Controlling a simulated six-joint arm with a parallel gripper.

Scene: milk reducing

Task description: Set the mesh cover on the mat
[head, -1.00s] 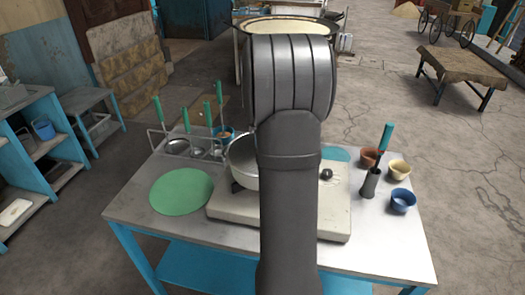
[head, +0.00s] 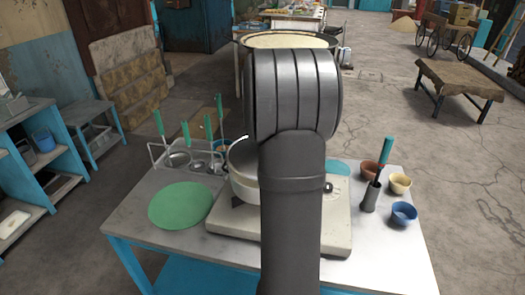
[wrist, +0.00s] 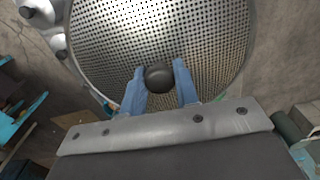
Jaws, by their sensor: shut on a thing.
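The mesh cover (wrist: 160,38) is a round, perforated metal disc that fills the top of the wrist view. Its dark round knob (wrist: 158,78) sits between the blue fingers of my gripper (wrist: 159,86), which is shut on it. The green round mat (head: 180,205) lies flat and bare on the left of the metal table, in the head view. My arm hides my gripper and the cover in the head view, so I cannot tell the cover's height there.
A pale hotplate unit (head: 225,222) with a metal pot (head: 243,165) stands right of the mat. A rack of green-handled tools (head: 172,155) stands behind it. Small bowls (head: 403,213) and a dark holder (head: 370,196) are at right. A wide cream-topped vessel (head: 288,40) is beyond.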

